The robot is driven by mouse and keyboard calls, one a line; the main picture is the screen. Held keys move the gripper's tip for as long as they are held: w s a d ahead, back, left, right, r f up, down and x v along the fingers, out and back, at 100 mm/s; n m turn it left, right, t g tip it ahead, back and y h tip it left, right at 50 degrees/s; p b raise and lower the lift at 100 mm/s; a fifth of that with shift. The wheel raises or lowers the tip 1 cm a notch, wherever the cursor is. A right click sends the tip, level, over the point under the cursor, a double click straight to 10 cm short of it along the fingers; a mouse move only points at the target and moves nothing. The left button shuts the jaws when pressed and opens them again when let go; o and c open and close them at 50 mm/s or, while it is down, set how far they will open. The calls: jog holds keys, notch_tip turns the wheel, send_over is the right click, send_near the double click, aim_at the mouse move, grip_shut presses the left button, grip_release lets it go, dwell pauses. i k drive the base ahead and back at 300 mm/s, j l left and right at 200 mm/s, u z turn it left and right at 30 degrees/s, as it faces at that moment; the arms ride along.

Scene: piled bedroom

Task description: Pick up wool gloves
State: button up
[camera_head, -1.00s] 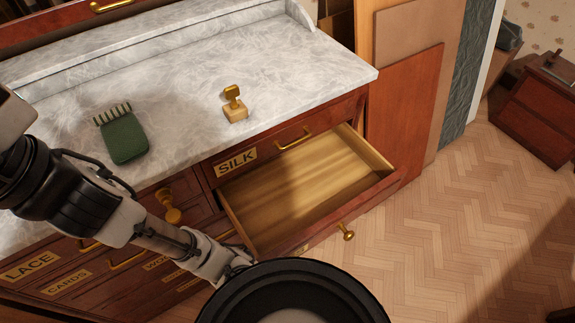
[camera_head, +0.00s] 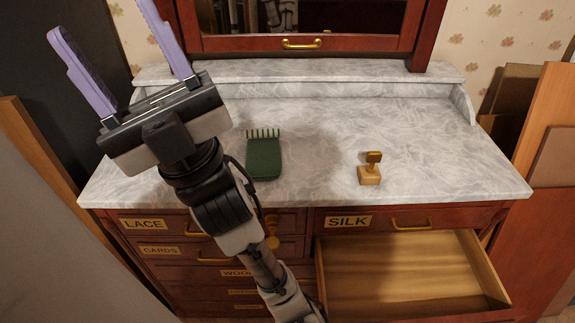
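A dark green knitted bundle with a striped cream-and-green cuff (camera_head: 264,158), apparently the wool gloves, lies flat on the marble top of the dresser (camera_head: 330,120), left of centre. My gripper (camera_head: 103,18) is raised at the upper left, with its two purple fingers pointing up and spread wide apart. It is open and empty. It is left of the gloves and apart from them; my wrist passes close to their left edge in the picture.
The SILK drawer (camera_head: 400,275) is pulled out and empty. A red wooden cabinet (camera_head: 425,45) rises at the back. Bare marble lies between gloves and stamp.

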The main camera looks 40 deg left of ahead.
aim_at(264, 161)
jog(key=u, duration=0.4)
jog(key=i+l+u, duration=0.15)
jog(key=u, duration=0.2)
jog(key=l+u, duration=0.1)
jog(key=u, duration=0.3)
jog(key=i+l+u, duration=0.1)
jog(key=u, duration=0.3)
jog(key=i+u, duration=0.2)
jog(key=i, duration=0.3)
